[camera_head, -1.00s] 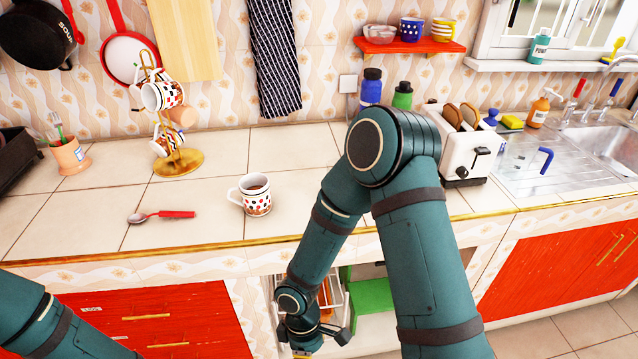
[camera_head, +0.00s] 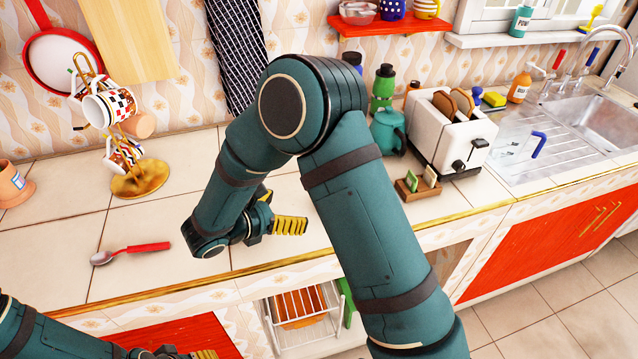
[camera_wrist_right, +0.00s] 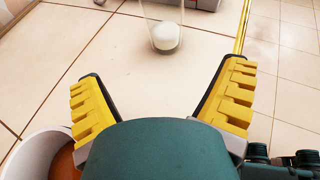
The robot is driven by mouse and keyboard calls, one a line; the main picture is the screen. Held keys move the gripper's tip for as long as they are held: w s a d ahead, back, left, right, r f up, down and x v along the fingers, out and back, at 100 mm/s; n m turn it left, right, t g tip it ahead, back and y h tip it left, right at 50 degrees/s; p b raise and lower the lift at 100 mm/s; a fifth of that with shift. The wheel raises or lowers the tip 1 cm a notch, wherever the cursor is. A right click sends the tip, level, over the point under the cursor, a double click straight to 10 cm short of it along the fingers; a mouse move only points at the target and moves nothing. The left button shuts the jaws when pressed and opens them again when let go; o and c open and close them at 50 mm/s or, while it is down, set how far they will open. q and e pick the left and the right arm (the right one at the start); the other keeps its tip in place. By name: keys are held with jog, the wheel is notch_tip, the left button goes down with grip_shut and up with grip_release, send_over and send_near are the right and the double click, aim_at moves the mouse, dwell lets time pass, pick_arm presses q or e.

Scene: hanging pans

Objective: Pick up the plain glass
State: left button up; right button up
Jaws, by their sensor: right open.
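A clear glass (camera_wrist_right: 165,30) stands on the tiled counter in the right wrist view, with something round and white in or behind its lower part. It is ahead of my right gripper (camera_wrist_right: 160,85), between the fingertip directions and apart from them. The right gripper is open and empty, with yellow finger pads. In the head view this gripper (camera_head: 288,226) is above the counter, and I cannot make out the glass there; my right arm covers part of the counter. Only the tip of my left gripper (camera_head: 205,354) shows at the bottom edge.
A mug (camera_wrist_right: 38,152) with brown contents is close beside the right gripper's left finger. A red-handled spoon (camera_head: 132,252), a mug tree (camera_head: 140,182), a white toaster (camera_head: 448,135) and a small wooden holder (camera_head: 418,190) stand or lie on the counter. The counter's front edge (camera_head: 455,217) is near.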

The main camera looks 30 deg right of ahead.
jog(key=x, duration=0.4)
jog(key=b+x, duration=0.1)
jog(key=x, duration=0.3)
jog(key=shift+s+d, duration=0.15)
jog(key=shift+s, duration=0.05)
jog(key=shift+b+x, duration=0.45)
jog(key=shift+x, duration=2.2)
jog(key=shift+s, duration=0.15)
jog(key=c, duration=1.4)
